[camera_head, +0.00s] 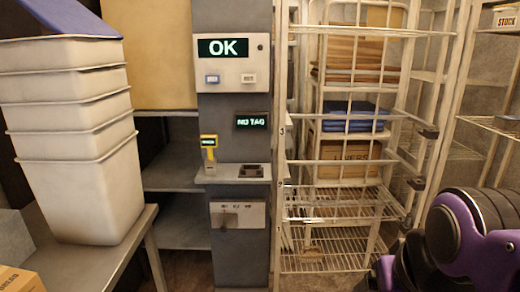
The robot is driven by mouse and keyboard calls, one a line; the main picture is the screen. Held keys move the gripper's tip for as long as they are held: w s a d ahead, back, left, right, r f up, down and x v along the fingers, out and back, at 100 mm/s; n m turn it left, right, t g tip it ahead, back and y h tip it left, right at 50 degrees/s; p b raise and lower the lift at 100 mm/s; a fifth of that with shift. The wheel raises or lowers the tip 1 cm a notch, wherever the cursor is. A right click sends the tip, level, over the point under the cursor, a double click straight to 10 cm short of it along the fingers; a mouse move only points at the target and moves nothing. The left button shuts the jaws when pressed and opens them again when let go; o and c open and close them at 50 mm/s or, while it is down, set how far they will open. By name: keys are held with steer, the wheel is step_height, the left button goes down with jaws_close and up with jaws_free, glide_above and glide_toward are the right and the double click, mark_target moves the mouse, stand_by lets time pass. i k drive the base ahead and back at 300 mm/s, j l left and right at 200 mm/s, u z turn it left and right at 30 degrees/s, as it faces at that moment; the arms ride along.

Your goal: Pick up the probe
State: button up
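The probe (209,141) appears to be the small yellow device with a dark display, left of centre in the head view. It stands upright at the left end of a small ledge (225,174) on the grey column. A pale, narrow part shows below its yellow head; how it is held there is too small to tell. Purple and black links of my arm fill the lower right corner, well to the right of the probe and nearer the camera. My gripper's fingertips do not show.
The column carries an "OK" display (223,47), a "NO TAG" display (251,121) and a dark block (251,171) beside the probe. Stacked white bins (80,190) stand on a table at left. A white wire cage (340,200) with boxes stands right of the column.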

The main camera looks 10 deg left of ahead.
mark_target(210, 142)
steer(key=u, duration=2.9)
steer(key=z, duration=2.05)
steer(key=i+u, duration=0.1)
steer(key=u, duration=0.3)
steer(key=i+l+u, duration=0.1)
steer(key=u, duration=0.35)
steer(key=i+l+u, duration=0.1)
steer(key=u, duration=0.3)
